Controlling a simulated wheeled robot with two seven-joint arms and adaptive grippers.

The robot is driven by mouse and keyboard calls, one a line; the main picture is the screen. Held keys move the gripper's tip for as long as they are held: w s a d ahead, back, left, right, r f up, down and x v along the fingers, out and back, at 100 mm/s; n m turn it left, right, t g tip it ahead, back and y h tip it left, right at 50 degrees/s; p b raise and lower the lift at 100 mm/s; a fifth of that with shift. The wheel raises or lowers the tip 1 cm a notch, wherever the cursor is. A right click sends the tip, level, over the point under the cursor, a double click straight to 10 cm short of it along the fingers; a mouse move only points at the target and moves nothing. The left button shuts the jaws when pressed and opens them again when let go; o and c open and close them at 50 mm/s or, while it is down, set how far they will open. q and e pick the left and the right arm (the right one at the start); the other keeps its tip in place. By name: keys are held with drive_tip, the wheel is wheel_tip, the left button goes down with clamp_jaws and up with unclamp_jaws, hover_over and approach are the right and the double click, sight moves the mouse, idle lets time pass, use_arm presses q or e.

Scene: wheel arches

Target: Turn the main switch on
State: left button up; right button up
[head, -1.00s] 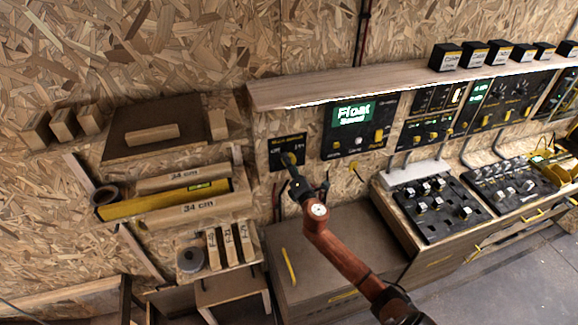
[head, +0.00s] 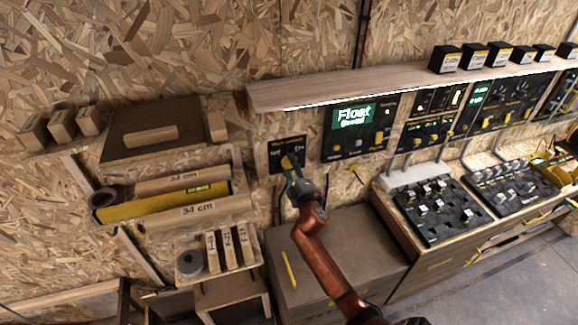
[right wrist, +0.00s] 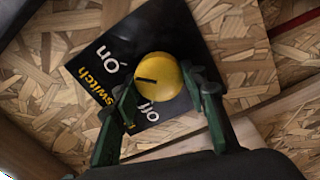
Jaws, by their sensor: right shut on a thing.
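The main switch panel (head: 272,158) is a black plate on the chipboard wall, left of the float panel. Its round yellow knob (right wrist: 158,82) shows in the right wrist view, with a dark pointer line directed left in that picture, between the "On" and "off" labels. My right gripper (head: 290,165) is at the panel and hides part of it in the head view. In the right wrist view its green fingers (right wrist: 166,88) are shut on the knob, one on each side. My left gripper is not in view.
A wooden shelf (head: 350,84) juts out above the panel. The float panel (head: 358,130) is to the right. A wooden cabinet (head: 335,250) stands below. A rack with a yellow level (head: 165,203) is on the left.

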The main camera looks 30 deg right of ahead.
drive_tip(key=shift+f+m, duration=0.1)
drive_tip(key=shift+m, duration=0.2)
drive_tip(key=o, duration=1.2)
drive_tip(key=shift+c, duration=0.2)
drive_tip(key=shift+s, duration=0.1)
drive_tip(key=v, duration=1.1)
drive_tip(key=shift+s+a, duration=0.2)
drive_tip(key=shift+s, duration=0.2)
